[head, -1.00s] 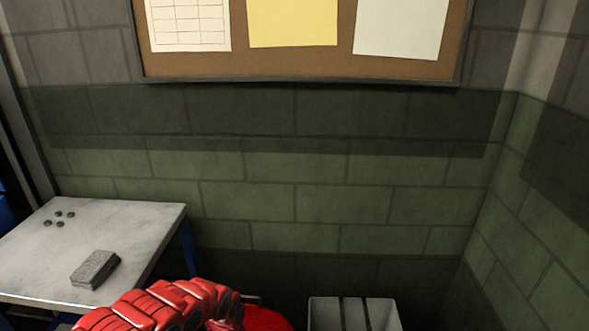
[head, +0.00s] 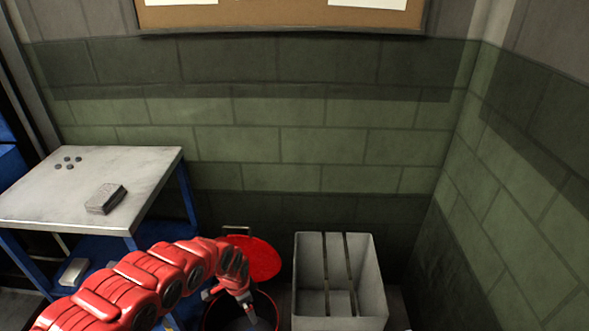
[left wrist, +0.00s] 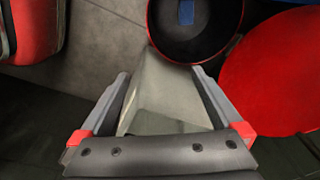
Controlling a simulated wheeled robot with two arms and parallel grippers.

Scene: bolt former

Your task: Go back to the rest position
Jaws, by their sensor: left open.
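My left arm comes in from the left in the head view. Its gripper (head: 249,308) hangs over the mouth of a red bucket (head: 208,312), pointing down. In the left wrist view the two fingers of the gripper (left wrist: 162,76) stand wide apart. A pale grey shape (left wrist: 165,95) shows between them; I cannot tell what it is, and no finger visibly closes on it. The bucket's dark inside (left wrist: 195,38) lies beyond the fingertips, with a small blue patch (left wrist: 187,12) in it. My right gripper is not in view.
A red round lid (head: 262,262) is behind the bucket, and a grey divided bin (head: 365,270) stands to its right. A table (head: 60,200) at left bears a grey block (head: 106,199) and several small dark pieces (head: 67,162). Brick walls close the back and right.

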